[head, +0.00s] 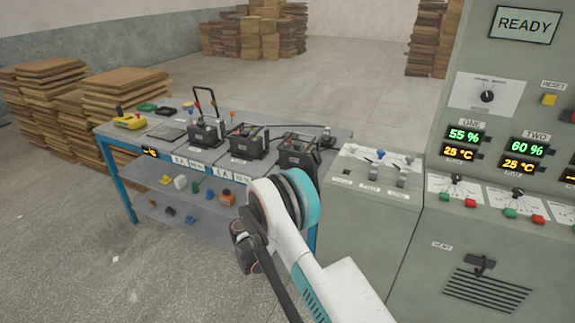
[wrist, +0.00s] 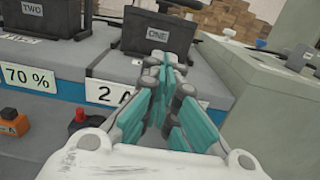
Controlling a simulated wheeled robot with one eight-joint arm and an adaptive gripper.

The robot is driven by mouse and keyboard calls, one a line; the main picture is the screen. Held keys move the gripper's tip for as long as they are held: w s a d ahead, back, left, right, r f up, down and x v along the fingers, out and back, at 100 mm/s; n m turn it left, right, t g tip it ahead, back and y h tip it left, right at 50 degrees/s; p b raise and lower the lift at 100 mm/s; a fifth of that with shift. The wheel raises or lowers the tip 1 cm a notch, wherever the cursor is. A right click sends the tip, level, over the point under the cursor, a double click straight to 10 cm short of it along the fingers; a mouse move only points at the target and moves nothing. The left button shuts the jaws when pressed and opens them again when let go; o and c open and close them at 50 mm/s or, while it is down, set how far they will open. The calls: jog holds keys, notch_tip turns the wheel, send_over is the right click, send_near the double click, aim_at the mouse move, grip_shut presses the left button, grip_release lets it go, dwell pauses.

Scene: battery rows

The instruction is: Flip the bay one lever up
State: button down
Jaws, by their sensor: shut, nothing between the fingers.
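In the wrist view my gripper (wrist: 165,62) has its teal fingers together and empty. That box seems to be the rightmost one on the blue-framed bench in the head view (head: 298,150). My arm hides the gripper in the head view.
A low grey console (head: 372,222) with small levers (head: 381,156) stands between bench and cabinet. The blue-framed bench (head: 340,133) holds several battery boxes, with small parts on its lower shelf. Stacked boards (head: 125,85) stand at left.

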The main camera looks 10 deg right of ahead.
jog(key=b+x, duration=0.3)
jog(key=x, duration=0.6)
jog(key=shift+w+d+f, duration=0.15)
jog(key=shift+w, duration=0.05)
jog(key=r, duration=0.1)
jog(key=w+r+b, duration=0.1)
jog(key=r, duration=0.1)
jog(key=shift+d, duration=0.25)
jog(key=shift+w+d+r+b, duration=0.1)
jog(key=shift+r+b, duration=0.25)
jog(key=shift+r, duration=0.3)
jog(key=shift+r+g+y+p, duration=0.4)
jog(key=shift+r+g+p, duration=0.15)
jog(key=shift+p, duration=0.1)
